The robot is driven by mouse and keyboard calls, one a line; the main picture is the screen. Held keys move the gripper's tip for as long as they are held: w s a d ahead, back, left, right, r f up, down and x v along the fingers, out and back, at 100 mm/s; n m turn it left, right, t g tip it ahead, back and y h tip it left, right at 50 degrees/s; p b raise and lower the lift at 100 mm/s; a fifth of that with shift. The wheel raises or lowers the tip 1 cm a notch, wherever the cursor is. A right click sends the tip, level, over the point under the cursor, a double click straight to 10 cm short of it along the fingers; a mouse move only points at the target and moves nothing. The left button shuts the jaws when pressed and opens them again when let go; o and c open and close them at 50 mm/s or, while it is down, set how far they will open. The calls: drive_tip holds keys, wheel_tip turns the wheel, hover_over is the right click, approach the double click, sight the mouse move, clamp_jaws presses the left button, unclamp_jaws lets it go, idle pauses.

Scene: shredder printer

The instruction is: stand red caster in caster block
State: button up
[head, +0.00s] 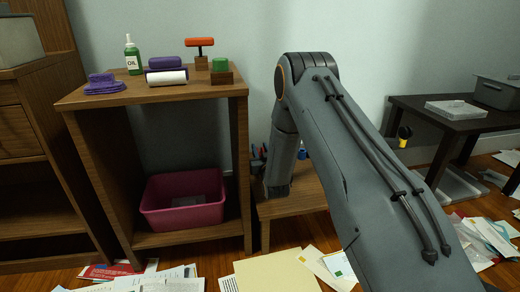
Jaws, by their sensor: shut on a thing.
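I cannot make out a red caster or its block for certain. Small red and blue items (258,154) show on a low wooden table (312,198), just left of my arm's lower end; they are too small to name. My arm bends over and its lower link points down in front of this table. My gripper's fingers and anything in them are hidden.
The wooden shelf top (125,97) holds a green oil bottle (133,58), purple items (166,63), a white roll (167,78), an orange-handled tool (200,43) and a green-topped block (221,72). A pink bin (183,201) stands below. Papers (275,273) litter the floor.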

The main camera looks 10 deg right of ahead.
drive_tip(key=shift+f, duration=0.45)
drive_tip(key=shift+r, duration=0.15)
drive_tip(key=shift+r+p, duration=0.7)
drive_tip(key=shift+r, duration=0.45)
drive_tip(key=shift+p, duration=0.3)
idle(0.5)
drive_tip(key=shift+f, duration=0.15)
drive_tip(key=shift+f, duration=0.4)
drive_tip(key=shift+f+b, duration=0.55)
drive_tip(key=shift+f, duration=0.2)
drive_tip(key=o, duration=1.2)
